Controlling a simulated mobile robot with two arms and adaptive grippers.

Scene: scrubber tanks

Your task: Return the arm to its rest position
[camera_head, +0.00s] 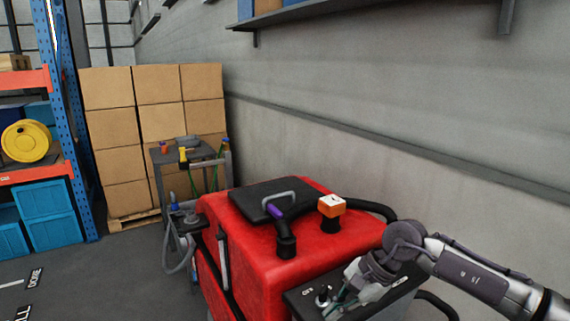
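My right arm comes in from the right edge and bends down at the wrist. Its gripper (338,298) is low over the dark panel (385,304) at the front right of a red scrubber tank (253,238). The fingers are small and partly overlap a knob on the panel (321,299), so I cannot tell whether they are open or shut, or touching it. My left arm and gripper are not in view.
The tank top carries a black lid with a grey handle (278,205), a black spout with a purple part (287,243) and an orange-and-white block (331,205). A dark cart (180,155), stacked boxes (108,130) and a rack (72,150) stand left.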

